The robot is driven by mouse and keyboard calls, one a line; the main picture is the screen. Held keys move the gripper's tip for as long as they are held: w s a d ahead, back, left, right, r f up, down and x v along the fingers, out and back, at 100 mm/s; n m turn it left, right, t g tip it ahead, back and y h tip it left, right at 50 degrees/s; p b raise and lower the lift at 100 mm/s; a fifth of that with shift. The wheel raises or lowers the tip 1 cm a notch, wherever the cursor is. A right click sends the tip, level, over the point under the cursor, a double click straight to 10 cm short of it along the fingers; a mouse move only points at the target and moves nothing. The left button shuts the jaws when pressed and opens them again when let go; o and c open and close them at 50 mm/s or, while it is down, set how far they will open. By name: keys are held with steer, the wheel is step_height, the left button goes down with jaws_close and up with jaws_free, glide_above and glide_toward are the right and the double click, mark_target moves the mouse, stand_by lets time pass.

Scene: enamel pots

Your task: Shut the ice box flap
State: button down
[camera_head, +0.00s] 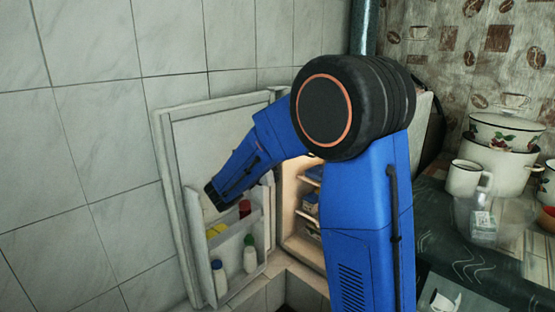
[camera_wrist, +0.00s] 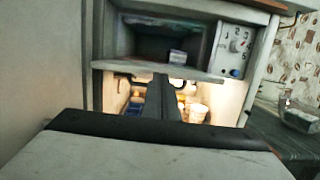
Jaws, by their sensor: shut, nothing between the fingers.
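The ice box (camera_wrist: 205,25) shows in the wrist view as a compartment at the top of the fridge. Its mouth is uncovered, and its dark inside with a small pale object is visible. A pale strip along the lower edge of the mouth appears to be the ice box flap (camera_wrist: 120,66), lowered and seen nearly edge-on. My gripper (camera_wrist: 163,84) is shut and empty; its dark fingers point towards the fridge, just below and in front of the mouth. Contact with the flap cannot be told. In the head view my blue arm hides the ice box and flap.
The fridge door (camera_head: 172,190) stands open on the left, with bottles in its shelf (camera_head: 232,262). A dial panel (camera_wrist: 237,42) is right of the ice box. Lit shelves hold food below. A counter (camera_head: 430,215) with enamel pots (camera_head: 497,168) is at the right.

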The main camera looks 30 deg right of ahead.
steer(key=d+r, duration=0.1)
steer(key=d, duration=0.1)
steer(key=w+d+r, duration=0.1)
steer(key=d, duration=0.1)
steer(key=w+d+r, duration=0.1)
steer(key=d, duration=0.1)
steer(key=shift+r, duration=0.35)
steer(key=shift+s, duration=0.1)
steer(key=shift+s+r, duration=0.1)
stand_by(1.5)
